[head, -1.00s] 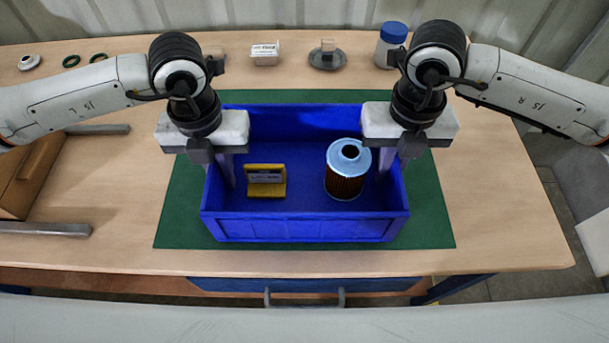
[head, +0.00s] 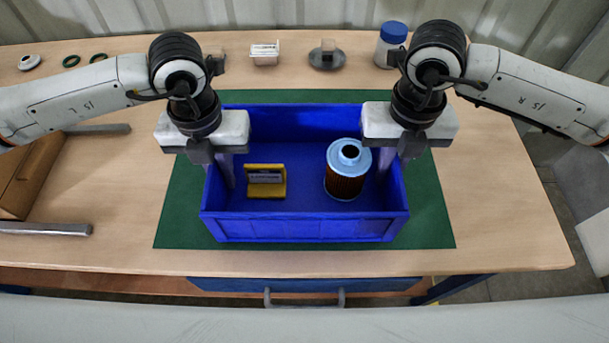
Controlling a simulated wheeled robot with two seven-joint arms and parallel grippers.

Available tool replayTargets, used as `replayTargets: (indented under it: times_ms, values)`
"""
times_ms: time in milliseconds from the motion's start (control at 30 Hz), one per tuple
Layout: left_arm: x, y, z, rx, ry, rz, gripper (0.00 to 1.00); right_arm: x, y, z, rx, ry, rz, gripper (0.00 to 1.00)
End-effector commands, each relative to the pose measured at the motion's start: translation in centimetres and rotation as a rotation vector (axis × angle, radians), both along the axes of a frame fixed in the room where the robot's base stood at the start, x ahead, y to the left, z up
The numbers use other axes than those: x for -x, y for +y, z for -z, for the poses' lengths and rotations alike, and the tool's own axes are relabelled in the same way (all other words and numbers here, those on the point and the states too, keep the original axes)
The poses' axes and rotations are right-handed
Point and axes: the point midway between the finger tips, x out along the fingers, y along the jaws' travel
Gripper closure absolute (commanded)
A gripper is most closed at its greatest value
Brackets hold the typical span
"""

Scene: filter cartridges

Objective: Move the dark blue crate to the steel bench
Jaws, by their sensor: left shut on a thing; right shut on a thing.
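The dark blue crate (head: 305,229) sits on a green mat (head: 180,215) on a wooden-topped table. It holds a yellow block with a label (head: 266,182) on the left and a filter cartridge with a pale blue cap (head: 347,170) on the right. My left gripper (head: 226,172) is shut on the crate's left wall. My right gripper (head: 385,168) is shut on its right wall. The gripper bodies hide parts of both side walls. I cannot tell any gap between crate and mat. I cannot make out a steel bench in this view.
At the table's back stand a white-lidded small box (head: 265,53), a grey round dish (head: 327,57) and a blue-lidded jar (head: 390,45). Dark green rings (head: 71,61) lie back left. A brown box (head: 30,175) and metal bars (head: 45,228) are at the left. The table's right part is clear.

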Motion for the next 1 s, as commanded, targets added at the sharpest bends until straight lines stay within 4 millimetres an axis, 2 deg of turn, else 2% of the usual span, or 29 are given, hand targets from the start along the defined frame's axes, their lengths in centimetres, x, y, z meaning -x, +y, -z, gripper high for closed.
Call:
replayTargets:
  times_ms: [533, 1000]
  values:
    - [-0.1, 0.0, -0.6, 0.0, -0.003, -0.001, 1.0, -0.1, 0.0, -0.6, 0.0, -0.003, 0.001, 1.0]
    - [-0.1, 0.0, -4.8, 0.0, -0.001, -0.001, 1.0, -0.1, 0.0, -4.8, 0.0, -0.002, 0.001, 1.0]
